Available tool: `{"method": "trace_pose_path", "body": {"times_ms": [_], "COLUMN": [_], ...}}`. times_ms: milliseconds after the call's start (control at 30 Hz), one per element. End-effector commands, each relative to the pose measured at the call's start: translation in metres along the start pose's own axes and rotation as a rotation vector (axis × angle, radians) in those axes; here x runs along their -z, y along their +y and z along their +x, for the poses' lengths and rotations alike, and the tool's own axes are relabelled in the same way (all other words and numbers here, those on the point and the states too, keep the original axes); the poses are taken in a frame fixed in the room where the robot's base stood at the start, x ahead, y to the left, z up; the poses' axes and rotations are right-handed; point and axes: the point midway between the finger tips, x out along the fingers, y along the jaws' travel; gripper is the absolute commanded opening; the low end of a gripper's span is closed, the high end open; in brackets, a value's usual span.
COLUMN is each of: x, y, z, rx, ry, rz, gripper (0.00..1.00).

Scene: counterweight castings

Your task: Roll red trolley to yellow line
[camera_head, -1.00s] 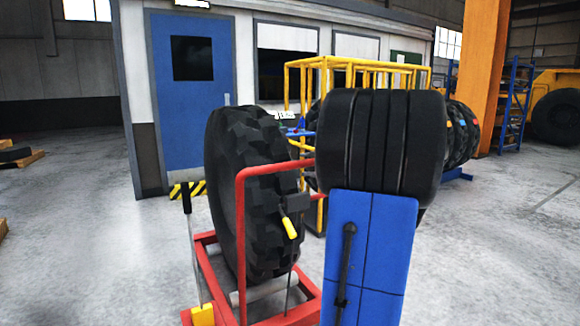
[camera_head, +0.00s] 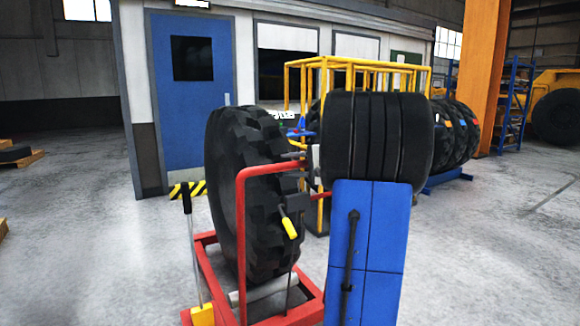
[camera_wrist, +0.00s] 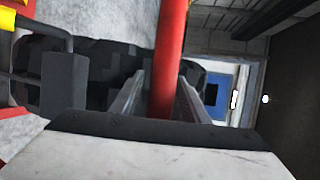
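The red trolley (camera_head: 240,228) stands in the head view left of my arm. It carries a large upright black tyre (camera_head: 230,185). A yellow-gripped lever (camera_head: 290,228) shows near its handle, and a yellow foot piece (camera_head: 203,315) at its front left. My gripper (camera_head: 293,159) is at the right end of the trolley's red top bar. In the wrist view the red bar (camera_wrist: 170,50) runs between the two fingers of my gripper (camera_wrist: 160,90), with narrow gaps seen beside it. The fingers look open around it; contact cannot be told. No yellow line is clearly visible.
A yellow cage frame (camera_head: 375,66) and several tyres (camera_head: 462,132) stand behind my arm. The concrete floor is open at left and right.

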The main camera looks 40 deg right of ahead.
Motion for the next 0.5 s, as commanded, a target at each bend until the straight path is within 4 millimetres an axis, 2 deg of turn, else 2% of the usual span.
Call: {"method": "trace_pose_path", "body": {"times_ms": [33, 167, 367, 500], "x": [0.0, 0.0, -0.001, -0.004], "y": [0.0, 0.0, 0.001, 0.003], "z": [0.0, 0.0, -0.002, -0.012], "rx": [0.0, 0.0, 0.0, -0.001], "ry": [0.0, 0.0, 0.0, 0.001], "rz": [0.0, 0.0, 0.0, 0.0], "gripper": [0.3, 0.0, 0.0, 0.0]}}
